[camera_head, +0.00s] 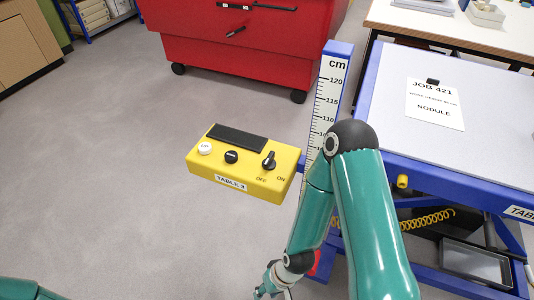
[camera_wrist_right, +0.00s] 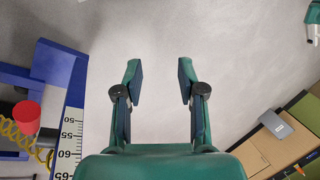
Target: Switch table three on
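The yellow control box (camera_head: 243,190), labelled TABLE 3, stands left of the table's height scale. On its top are a white button, a black knob and a black rotary switch (camera_head: 268,160) with OFF and ON printed in front. The switch's pointer stands roughly upward; I cannot tell its setting for sure. My right arm reaches down right of the box, its wrist low at the bottom edge. My right gripper (camera_wrist_right: 160,78) is open and empty in the wrist view, above bare floor, its fingers well apart. The box is not seen there.
The blue-framed table (camera_head: 385,100) with a JOB 421 sheet (camera_head: 435,104) is at the right, its cm scale (camera_head: 325,100) upright beside the box. A red button (camera_wrist_right: 27,115) and yellow coiled cable show below. A red cabinet (camera_head: 240,55) stands behind. Floor left of the box is clear.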

